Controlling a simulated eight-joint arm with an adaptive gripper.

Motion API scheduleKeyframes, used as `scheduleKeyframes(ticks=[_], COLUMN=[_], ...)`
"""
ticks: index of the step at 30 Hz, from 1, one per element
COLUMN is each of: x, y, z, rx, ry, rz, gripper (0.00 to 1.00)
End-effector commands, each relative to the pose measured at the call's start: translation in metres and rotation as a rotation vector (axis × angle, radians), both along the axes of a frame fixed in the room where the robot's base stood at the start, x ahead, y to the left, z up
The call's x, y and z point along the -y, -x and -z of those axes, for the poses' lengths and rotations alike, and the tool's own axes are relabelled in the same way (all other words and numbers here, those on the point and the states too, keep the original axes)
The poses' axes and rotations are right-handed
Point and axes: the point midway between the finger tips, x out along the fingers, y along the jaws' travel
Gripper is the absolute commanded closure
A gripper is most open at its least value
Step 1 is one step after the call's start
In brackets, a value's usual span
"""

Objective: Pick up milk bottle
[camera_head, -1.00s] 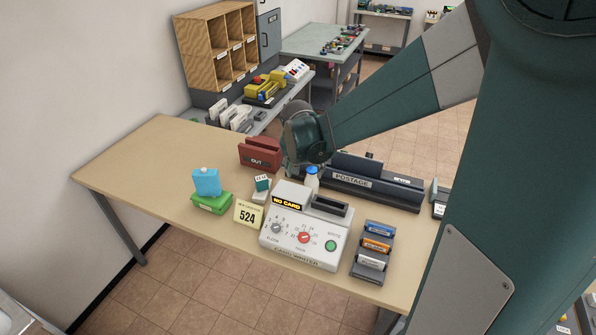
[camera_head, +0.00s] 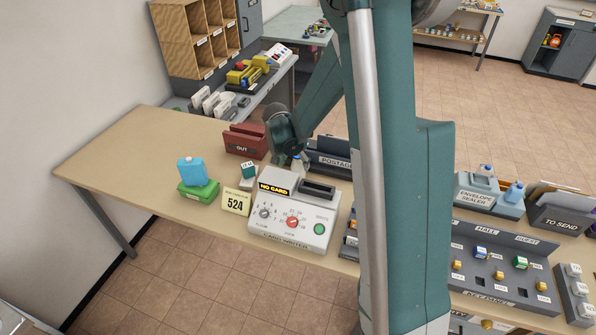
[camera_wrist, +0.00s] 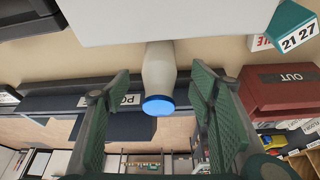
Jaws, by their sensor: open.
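The milk bottle is a small white bottle (camera_wrist: 159,66) with a blue cap (camera_wrist: 158,105). In the head view it stands on the tan table just behind the card writer, mostly hidden by my gripper (camera_head: 297,162); only a bit of its blue cap (camera_head: 297,158) shows. In the wrist view my gripper (camera_wrist: 160,84) is open, with one green ribbed finger on each side of the bottle. Gaps show between both fingers and the bottle, so nothing is held.
The white card writer (camera_head: 293,212) stands close in front of the bottle. The dark postage box (camera_head: 328,158) is behind it to the right, and the red OUT holder (camera_head: 245,140) to the left. A blue bottle on a green base (camera_head: 198,190) stands farther left.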

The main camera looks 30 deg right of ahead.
Motion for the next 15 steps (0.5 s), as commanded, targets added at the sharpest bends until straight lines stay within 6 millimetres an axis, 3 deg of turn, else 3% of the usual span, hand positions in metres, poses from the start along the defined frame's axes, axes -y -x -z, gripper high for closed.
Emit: scheduleKeyframes(ticks=[15], x=[0.0026], y=[-0.0020], z=[0.0077], rx=[0.000], ry=[0.000], rz=[-0.001], gripper=[0.46])
